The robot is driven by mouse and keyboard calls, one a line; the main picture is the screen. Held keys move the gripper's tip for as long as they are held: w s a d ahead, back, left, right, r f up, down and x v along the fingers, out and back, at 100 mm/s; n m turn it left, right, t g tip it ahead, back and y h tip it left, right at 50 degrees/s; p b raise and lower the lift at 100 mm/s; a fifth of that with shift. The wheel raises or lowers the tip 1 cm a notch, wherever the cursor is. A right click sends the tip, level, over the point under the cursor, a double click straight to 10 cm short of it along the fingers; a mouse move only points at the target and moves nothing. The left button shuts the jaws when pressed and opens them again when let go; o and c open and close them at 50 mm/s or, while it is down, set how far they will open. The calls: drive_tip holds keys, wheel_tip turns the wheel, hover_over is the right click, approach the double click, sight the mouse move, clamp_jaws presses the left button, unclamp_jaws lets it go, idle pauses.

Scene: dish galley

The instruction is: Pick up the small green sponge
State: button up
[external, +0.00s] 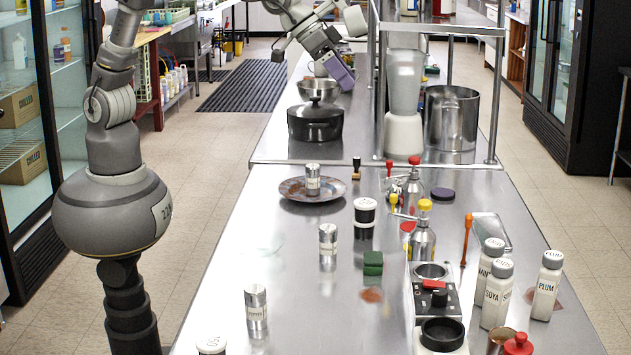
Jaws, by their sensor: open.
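A small dark green block (373,263), which looks like the green sponge, sits on the near steel counter (300,300), right of the middle. A line across it makes it look like two layers; I cannot tell if it is one piece or two. My gripper (344,84) is at the purple end of my arm, high at the top of the view over the far counter, near the pots. It is well away from the green block. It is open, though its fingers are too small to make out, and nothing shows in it.
A brushed plate (290,190) with a shaker lies behind left. The counter left of the block has free room. A black pot (316,122) and blender (404,100) stand farther back.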

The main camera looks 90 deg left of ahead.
drive_tip(key=s+a+r+t+b, duration=0.1)
drive_tip(key=s+a+r+t, duration=0.1)
drive_tip(key=s+a+r, duration=0.2)
drive_tip(key=s+a+r+t+b, duration=0.2)
drive_tip(key=s+a+r, duration=0.1)
drive_tip(key=r, duration=0.8)
drive_tip(key=s+a+r+t+b, duration=0.2)
drive_tip(key=s+a+r, duration=0.2)
drive_tip(key=a+r, duration=0.2)
wheel_tip(320, 180, up, 2)
drive_tip(key=shift+s+r+y, duration=0.2)
drive_tip(key=shift+s+y, duration=0.1)
drive_tip(key=shift+t+y, duration=0.4)
drive_tip(key=shift+t, duration=0.5)
drive_tip(key=s+r, duration=0.2)
drive_tip(key=s+a+r, duration=0.1)
drive_tip(key=s+r, duration=0.1)
drive_tip(key=s+r+b, duration=0.1)
drive_tip(key=s, duration=0.1)
drive_tip(key=shift+s+a+r, duration=0.15)
drive_tip(key=shift+a+r, duration=0.25)
drive_tip(key=shift+c, duration=0.8)
